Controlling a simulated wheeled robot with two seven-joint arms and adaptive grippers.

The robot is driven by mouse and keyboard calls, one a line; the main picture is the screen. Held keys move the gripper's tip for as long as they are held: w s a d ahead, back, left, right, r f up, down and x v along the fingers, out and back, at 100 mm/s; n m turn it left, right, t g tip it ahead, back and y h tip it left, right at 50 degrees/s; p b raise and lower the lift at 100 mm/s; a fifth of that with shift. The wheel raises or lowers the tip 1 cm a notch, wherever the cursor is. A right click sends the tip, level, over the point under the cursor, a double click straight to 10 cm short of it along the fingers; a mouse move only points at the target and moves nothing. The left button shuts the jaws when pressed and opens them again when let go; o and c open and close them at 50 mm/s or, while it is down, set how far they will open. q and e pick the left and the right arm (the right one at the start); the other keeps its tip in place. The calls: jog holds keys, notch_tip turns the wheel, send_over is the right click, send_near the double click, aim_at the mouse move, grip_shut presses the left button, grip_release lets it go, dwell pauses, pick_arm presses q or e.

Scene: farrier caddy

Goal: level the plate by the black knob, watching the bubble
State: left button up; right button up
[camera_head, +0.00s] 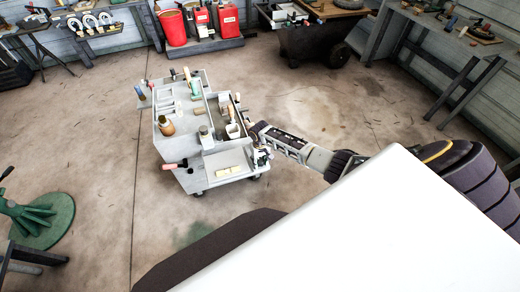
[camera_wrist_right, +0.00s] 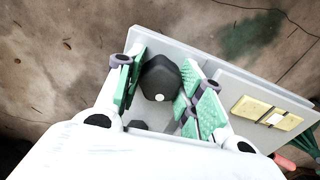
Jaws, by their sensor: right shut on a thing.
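The black knob (camera_wrist_right: 160,75) sits between the green-padded fingers of my right gripper (camera_wrist_right: 163,90) in the right wrist view; the gripper is shut on it. In the head view my right gripper (camera_head: 261,152) is at the right edge of the grey caddy, beside the pale plate (camera_head: 213,163), and hides the knob. The plate also shows in the right wrist view (camera_wrist_right: 228,92). A yellow level (camera_wrist_right: 250,108) with a pale middle lies on it, seen in the head view too (camera_head: 229,171). The bubble is too small to make out. My left gripper is out of view.
The wheeled caddy (camera_head: 184,147) carries bottles, a mug and tools close to my right gripper. A pink-handled tool (camera_head: 170,166) juts from its left side. A green stand (camera_head: 40,215) is at far left. Open concrete floor surrounds the caddy.

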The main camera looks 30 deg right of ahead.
jog(key=shift+s+a+f, duration=0.1)
jog(key=shift+s+f, duration=0.1)
jog(key=shift+s+a+m+p, duration=0.1)
jog(key=shift+m+p, duration=0.25)
jog(key=shift+m, duration=0.15)
jog(key=shift+f, duration=0.1)
dwell(0.5)
jog(key=o, duration=1.1)
jog(key=shift+d, duration=0.2)
